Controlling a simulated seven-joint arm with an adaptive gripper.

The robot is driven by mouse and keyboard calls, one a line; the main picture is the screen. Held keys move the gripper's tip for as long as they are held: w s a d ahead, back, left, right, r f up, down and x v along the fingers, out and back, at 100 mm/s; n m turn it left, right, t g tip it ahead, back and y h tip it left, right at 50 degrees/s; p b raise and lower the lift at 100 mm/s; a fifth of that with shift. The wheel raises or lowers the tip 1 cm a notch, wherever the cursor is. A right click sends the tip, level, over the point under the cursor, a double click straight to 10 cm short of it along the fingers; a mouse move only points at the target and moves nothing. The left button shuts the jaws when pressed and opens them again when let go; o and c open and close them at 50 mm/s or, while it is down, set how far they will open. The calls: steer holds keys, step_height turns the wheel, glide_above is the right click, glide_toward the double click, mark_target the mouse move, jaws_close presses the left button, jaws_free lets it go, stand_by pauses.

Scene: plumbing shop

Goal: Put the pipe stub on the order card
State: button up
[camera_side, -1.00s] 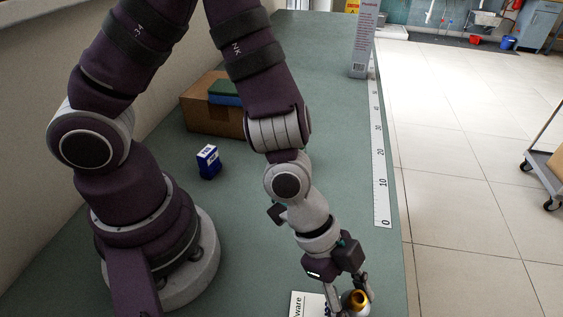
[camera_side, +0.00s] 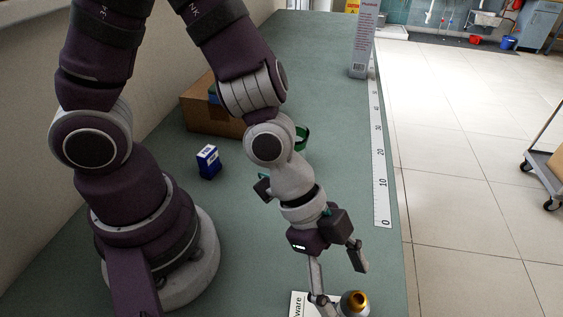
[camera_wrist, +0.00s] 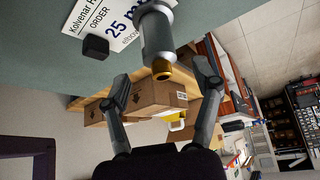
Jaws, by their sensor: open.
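The pipe stub (camera_side: 355,304), a grey cylinder with a brass-coloured end, is upright at the bottom of the side view, by the right end of the white order card (camera_side: 298,303). In the wrist view the pipe stub (camera_wrist: 157,38) overlaps the printed card (camera_wrist: 88,22); I cannot tell how much of its base rests on it. My gripper (camera_side: 340,283) is open and empty, with its fingers wide apart, just above and behind the stub. In the wrist view my gripper (camera_wrist: 163,84) has the stub's brass end beyond its fingertips. The side view cuts off the card's near part.
A small black block (camera_wrist: 95,47) shows by the card. A blue box (camera_side: 208,161), a cardboard box (camera_side: 205,113) and a green ring (camera_side: 302,138) are farther back. A ruler strip (camera_side: 381,170) runs along the bench's right edge. A tall grey box (camera_side: 362,45) stands at the far end.

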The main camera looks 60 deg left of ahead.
steer(key=a+r+n+t+y, duration=0.1)
steer(key=a+r+n+y, duration=0.2)
steer(key=a+r+n, duration=0.3)
steer(key=a+r+n+t+y, duration=0.2)
steer(key=a+r+n, duration=0.5)
steer(key=a, duration=0.7)
steer(key=shift+s+r+n+y, duration=0.3)
steer(key=shift+n+y, duration=0.2)
steer(key=shift+y, duration=0.1)
steer(key=shift+o, duration=0.4)
